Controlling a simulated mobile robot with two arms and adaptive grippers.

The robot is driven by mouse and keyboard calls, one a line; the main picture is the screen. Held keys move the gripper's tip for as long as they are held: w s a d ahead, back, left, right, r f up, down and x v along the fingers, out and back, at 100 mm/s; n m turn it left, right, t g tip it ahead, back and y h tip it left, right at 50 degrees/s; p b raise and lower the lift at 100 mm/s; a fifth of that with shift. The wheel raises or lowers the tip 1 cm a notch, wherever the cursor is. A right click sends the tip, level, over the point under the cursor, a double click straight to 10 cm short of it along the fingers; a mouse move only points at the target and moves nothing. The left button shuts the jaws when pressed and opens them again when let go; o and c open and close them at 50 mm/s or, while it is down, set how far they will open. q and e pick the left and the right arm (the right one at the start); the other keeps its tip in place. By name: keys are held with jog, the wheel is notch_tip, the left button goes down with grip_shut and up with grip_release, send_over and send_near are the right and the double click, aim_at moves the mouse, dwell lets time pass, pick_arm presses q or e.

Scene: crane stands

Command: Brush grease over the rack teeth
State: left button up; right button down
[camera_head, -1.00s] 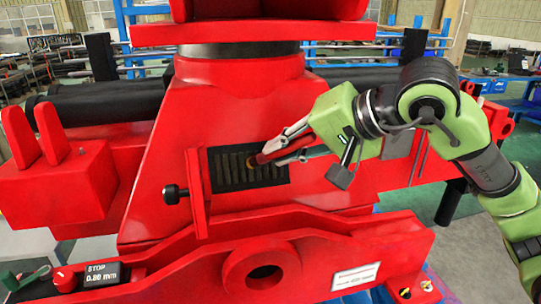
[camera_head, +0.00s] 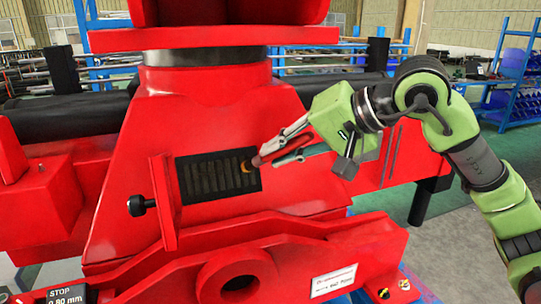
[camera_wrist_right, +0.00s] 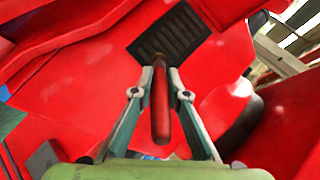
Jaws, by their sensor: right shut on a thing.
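The rack teeth (camera_head: 212,178) are a dark, ridged rectangle set in the sloping face of the red crane stand (camera_head: 215,115). They also show at the top of the right wrist view (camera_wrist_right: 168,34). My right gripper (camera_head: 266,156) is shut on a brush (camera_head: 275,146) with a red handle. The brush handle (camera_wrist_right: 161,110) lies between the fingers in the wrist view. Its yellowish tip is at the right end of the rack and appears to touch it, though contact is hard to confirm. My left gripper is not in view.
A red plate (camera_head: 163,203) with a black knob (camera_head: 137,205) stands just left of the rack. A red beam with a round hole (camera_head: 238,280) and a white label (camera_head: 333,281) crosses in front. Blue shelving (camera_head: 515,70) is far behind at right.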

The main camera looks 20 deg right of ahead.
jog(key=shift+s+a+f+b, duration=0.55)
jog(key=shift+a+f+b, duration=0.2)
jog(key=shift+a, duration=5.35)
jog(key=d+b, duration=0.3)
jog(key=d, duration=1.1)
jog(key=shift+w+d, duration=0.2)
jog(key=shift+w, duration=0.05)
